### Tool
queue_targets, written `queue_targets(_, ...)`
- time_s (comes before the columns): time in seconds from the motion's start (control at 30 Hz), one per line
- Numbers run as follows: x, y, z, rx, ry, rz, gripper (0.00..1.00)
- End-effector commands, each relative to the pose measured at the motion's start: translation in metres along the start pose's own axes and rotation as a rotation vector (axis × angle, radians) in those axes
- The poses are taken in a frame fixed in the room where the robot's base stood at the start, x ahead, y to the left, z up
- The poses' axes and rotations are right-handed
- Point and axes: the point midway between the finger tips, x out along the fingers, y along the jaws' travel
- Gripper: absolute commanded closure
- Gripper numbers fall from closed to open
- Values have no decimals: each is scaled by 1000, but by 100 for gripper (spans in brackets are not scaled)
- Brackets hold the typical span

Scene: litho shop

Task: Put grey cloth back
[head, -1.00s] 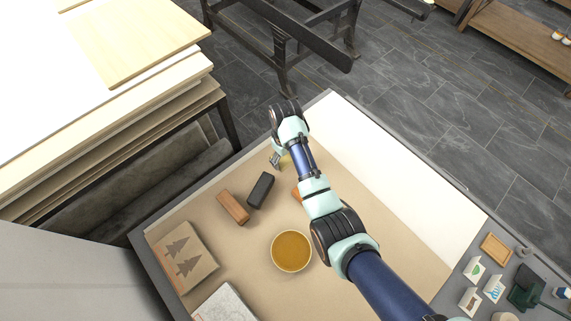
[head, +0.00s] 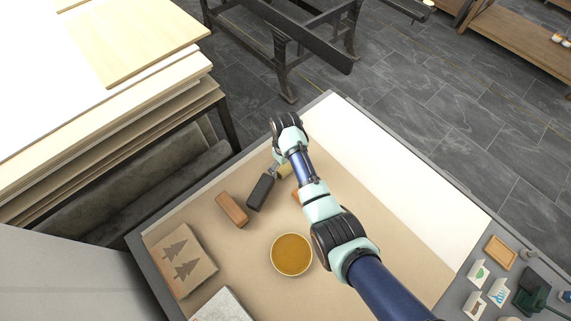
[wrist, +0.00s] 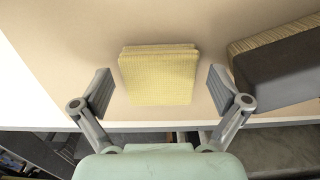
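No grey cloth can be made out. A folded pale yellow cloth (wrist: 158,76) lies flat on the tan surface in the wrist view, and a small part of this yellow cloth (head: 285,171) shows beside my wrist in the head view. My gripper (wrist: 160,90) is open, its two fingers apart on the left and right of the yellow cloth, with gaps on both sides. My gripper (head: 277,168) is partly hidden by my arm in the head view.
A dark brush (head: 261,192) lies close by; its bristles show near the right finger (wrist: 280,68). A brown block (head: 232,209), a bowl of amber liquid (head: 291,254) and a tree-patterned block (head: 184,262) are nearer. An orange item (head: 296,195) is mostly behind my arm.

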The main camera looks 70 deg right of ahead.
Motion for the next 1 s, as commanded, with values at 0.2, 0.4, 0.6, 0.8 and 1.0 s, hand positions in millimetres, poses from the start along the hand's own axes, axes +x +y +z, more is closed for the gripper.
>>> queue_targets(0.2,0,0,0,0,0,0,0)
queue_targets(0.4,-20,0,-1,0,3,1,0)
queue_targets(0.6,-72,0,-1,0,4,2,0)
queue_targets(0.8,-111,0,-1,0,3,1,0)
queue_targets(1.0,-124,0,0,0,0,0,0)
